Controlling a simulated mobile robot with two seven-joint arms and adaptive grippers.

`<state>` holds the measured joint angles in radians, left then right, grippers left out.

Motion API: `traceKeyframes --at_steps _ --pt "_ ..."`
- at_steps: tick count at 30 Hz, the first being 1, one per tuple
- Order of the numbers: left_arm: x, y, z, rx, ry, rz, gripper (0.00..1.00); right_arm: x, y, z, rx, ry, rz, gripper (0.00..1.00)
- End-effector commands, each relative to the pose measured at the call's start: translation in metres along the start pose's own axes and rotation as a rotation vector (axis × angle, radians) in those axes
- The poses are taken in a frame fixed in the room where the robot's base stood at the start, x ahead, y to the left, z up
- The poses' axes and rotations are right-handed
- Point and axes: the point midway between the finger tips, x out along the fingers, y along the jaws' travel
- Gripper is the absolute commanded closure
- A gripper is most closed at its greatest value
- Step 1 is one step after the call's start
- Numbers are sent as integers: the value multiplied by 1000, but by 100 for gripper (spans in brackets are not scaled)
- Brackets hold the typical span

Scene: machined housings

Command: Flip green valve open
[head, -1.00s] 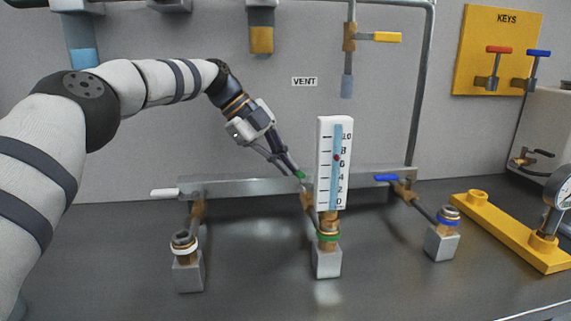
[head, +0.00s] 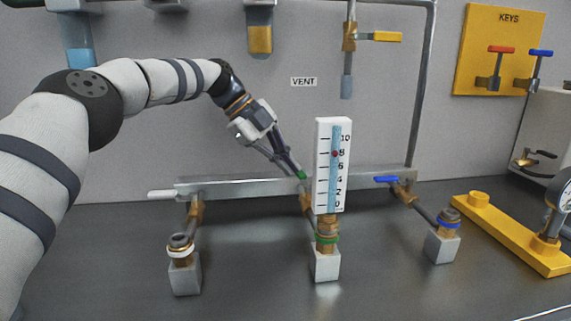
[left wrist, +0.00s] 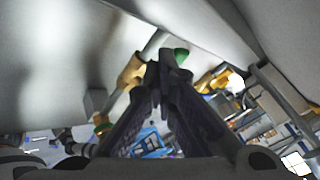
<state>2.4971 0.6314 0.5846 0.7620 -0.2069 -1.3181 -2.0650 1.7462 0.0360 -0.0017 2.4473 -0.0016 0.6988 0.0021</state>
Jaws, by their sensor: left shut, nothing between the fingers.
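The green valve handle (head: 303,175) sits at the middle of the grey manifold bar, just left of the gauge. Only its green end shows clearly. My left gripper (head: 299,174) is shut and empty, with its fingertips at this green end. In the left wrist view the shut fingertips (left wrist: 165,55) are beside the green end (left wrist: 181,56), above brass fittings. I cannot tell whether they touch. My right gripper is not in view.
A white lever (head: 162,194) is at the bar's left and a blue lever (head: 386,180) at its right. The white-ringed fitting (head: 181,251) and blue-ringed fitting (head: 449,224) stand on grey blocks. A yellow stand (head: 510,236) is at right. The front of the table is clear.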

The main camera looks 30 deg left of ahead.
Motion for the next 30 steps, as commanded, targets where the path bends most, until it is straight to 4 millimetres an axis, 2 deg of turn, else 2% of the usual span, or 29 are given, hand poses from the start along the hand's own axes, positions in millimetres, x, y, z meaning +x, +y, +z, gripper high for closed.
traceKeyframes --at_steps 18,20,27,30 --pt "-2 0 0 0 0 0 100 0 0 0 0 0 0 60" --pt "-8 0 0 0 -1 -2 100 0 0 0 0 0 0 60" --pt "-52 -1 0 1 -2 -3 100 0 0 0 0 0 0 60" --pt "-66 -1 0 0 -2 -2 100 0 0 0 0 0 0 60"
